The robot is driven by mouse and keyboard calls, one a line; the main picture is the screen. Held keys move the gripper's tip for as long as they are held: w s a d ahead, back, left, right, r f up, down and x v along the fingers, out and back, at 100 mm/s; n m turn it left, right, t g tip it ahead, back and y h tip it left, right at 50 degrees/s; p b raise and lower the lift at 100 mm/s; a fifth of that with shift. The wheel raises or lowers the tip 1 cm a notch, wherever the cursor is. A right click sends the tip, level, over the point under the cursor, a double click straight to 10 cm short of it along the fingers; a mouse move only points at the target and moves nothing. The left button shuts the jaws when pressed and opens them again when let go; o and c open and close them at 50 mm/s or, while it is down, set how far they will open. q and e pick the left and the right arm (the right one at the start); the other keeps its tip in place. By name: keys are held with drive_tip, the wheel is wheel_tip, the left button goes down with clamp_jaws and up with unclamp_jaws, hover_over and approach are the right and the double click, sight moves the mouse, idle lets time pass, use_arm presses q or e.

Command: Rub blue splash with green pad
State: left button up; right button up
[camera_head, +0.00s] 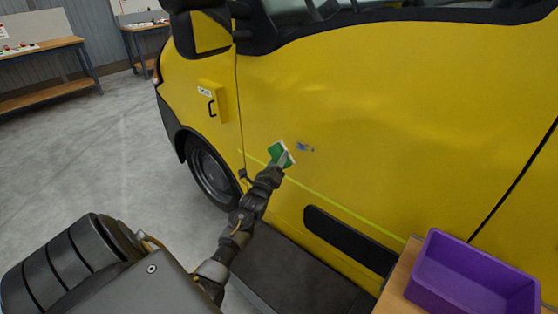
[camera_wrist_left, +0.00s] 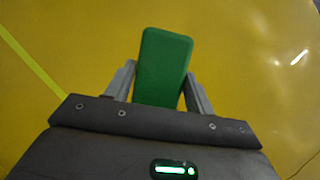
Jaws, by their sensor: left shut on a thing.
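The blue splash (camera_head: 305,147) is a small patch on the yellow door of the vehicle in the head view. The green pad (camera_head: 277,153) has a pale side and is at the end of my left arm, just left of the splash. My left gripper (camera_head: 282,161) is shut on the pad. In the left wrist view the green pad (camera_wrist_left: 164,68) sits between the two grey fingers of my left gripper (camera_wrist_left: 160,85), with yellow bodywork behind it. The splash does not show in that view. I cannot tell whether the pad touches the door. My right gripper is out of view.
The yellow vehicle (camera_head: 370,110) fills the middle and right, with a wheel (camera_head: 208,172) and a dark step below. A purple bin (camera_head: 470,275) stands on a wooden surface at lower right. Workbenches (camera_head: 45,70) stand far left. Grey floor at left is clear.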

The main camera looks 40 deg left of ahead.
use_arm(q)
drive_tip(key=shift+w+b, duration=0.5)
drive_tip(key=shift+w, duration=0.1)
drive_tip(key=w+b, duration=0.2)
drive_tip(key=w, duration=0.3)
drive_tip(key=shift+b, duration=0.4)
drive_tip(key=shift+w+b, duration=0.35)
drive_tip(key=shift+w, duration=0.05)
drive_tip(key=shift+w+b, duration=0.5)
drive_tip(key=shift+w, duration=0.05)
